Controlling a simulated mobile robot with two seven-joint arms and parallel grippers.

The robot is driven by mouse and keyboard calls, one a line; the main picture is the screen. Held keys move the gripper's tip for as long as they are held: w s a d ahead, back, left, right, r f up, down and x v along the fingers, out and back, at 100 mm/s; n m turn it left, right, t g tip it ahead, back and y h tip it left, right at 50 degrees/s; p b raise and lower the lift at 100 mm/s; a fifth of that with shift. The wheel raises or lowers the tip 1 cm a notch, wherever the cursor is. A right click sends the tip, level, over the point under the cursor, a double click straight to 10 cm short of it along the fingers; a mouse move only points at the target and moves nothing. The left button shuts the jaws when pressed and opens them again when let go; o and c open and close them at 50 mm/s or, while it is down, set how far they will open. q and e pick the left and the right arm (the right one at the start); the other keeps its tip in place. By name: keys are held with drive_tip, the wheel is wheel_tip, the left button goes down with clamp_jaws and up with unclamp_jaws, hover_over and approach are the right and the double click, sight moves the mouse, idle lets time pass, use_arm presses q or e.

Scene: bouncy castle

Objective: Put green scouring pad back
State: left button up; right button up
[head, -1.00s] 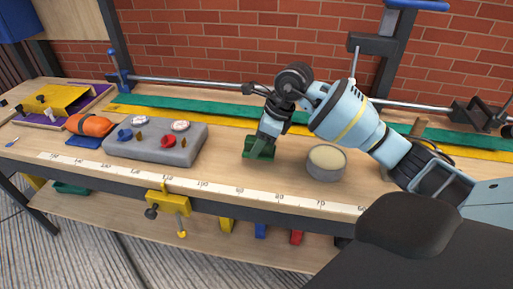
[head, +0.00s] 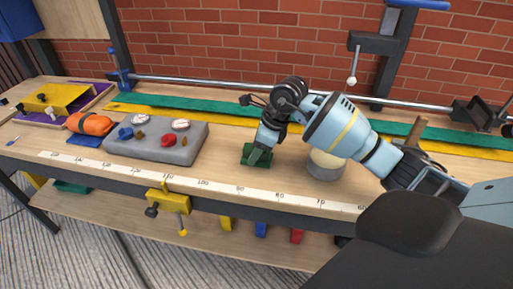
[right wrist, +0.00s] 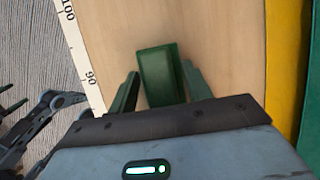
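The green scouring pad (head: 256,154) is a dark green block at the middle of the workbench, behind the white measuring strip. My right gripper (head: 262,149) reaches down to it from above.
A round grey bowl (head: 325,168) with pale contents stands right of the pad, partly behind my arm. A grey block (head: 158,152) with dials and knobs lies to the left, beside an orange bundle (head: 91,124). Bare wood surrounds the pad.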

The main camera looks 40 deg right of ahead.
drive_tip(key=o, duration=0.5)
drive_tip(key=shift+c, duration=0.2)
drive_tip(key=v, duration=1.2)
drive_tip(key=shift+r, duration=0.15)
